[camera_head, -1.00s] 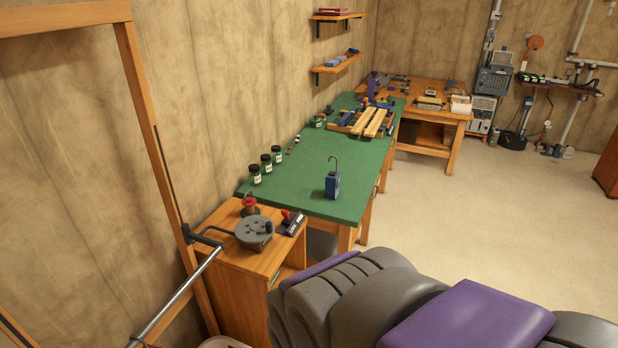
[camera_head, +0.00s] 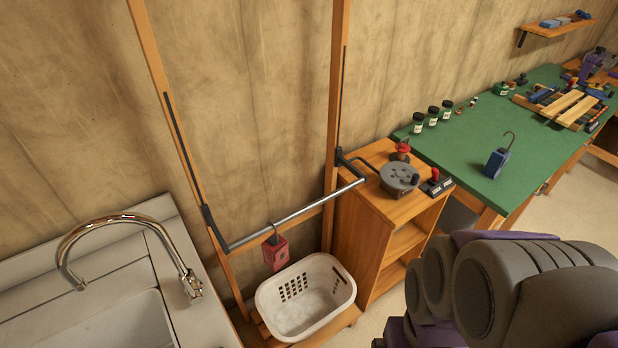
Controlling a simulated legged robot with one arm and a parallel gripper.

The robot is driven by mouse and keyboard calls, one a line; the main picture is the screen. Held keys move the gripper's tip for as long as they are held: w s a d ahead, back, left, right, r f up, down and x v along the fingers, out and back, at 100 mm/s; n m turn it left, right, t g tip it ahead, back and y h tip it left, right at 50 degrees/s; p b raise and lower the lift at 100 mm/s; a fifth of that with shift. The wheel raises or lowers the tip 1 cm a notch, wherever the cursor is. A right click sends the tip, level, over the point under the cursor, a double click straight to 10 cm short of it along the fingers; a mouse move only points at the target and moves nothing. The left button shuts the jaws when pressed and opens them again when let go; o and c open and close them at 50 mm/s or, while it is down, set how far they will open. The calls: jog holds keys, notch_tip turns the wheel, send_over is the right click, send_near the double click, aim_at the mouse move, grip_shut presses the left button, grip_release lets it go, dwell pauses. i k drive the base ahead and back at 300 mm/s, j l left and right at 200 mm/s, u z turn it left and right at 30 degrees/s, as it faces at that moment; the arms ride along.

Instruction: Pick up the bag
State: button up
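No thing in view is plainly a bag. Two small boxy things with hooks on top could be meant, and I cannot tell which. A red one (camera_head: 275,253) hangs by its hook from a metal rail (camera_head: 298,213) above a white basket. A blue one (camera_head: 495,164) stands on the green-topped bench (camera_head: 455,165), its thin hook pointing up. Grey and purple links of my arm fill the lower right. My gripper's fingers are not in view, and nothing held by it shows.
The white basket (camera_head: 268,302) stands on a low wooden shelf. A sink counter (camera_head: 110,235) with a curved tap (camera_head: 125,218) is at left. A wooden cabinet (camera_head: 395,208) bearing a grey round device (camera_head: 399,176) stands between rail and bench. Jars (camera_head: 433,114) line the wall.

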aim_at(497, 160)
jog(key=i+l, duration=0.15)
jog(key=l, duration=0.2)
jog(key=i+l, duration=0.15)
jog(key=l, duration=0.2)
jog(key=i+l, duration=0.15)
jog(key=l, duration=0.15)
jog(key=i+l, duration=0.15)
jog(key=l, duration=0.2)
jog(key=i+l, duration=0.15)
jog(key=l, duration=0.2)
jog(key=i+l, duration=0.6)
jog(key=i+j, duration=0.1)
jog(key=i+z, duration=0.05)
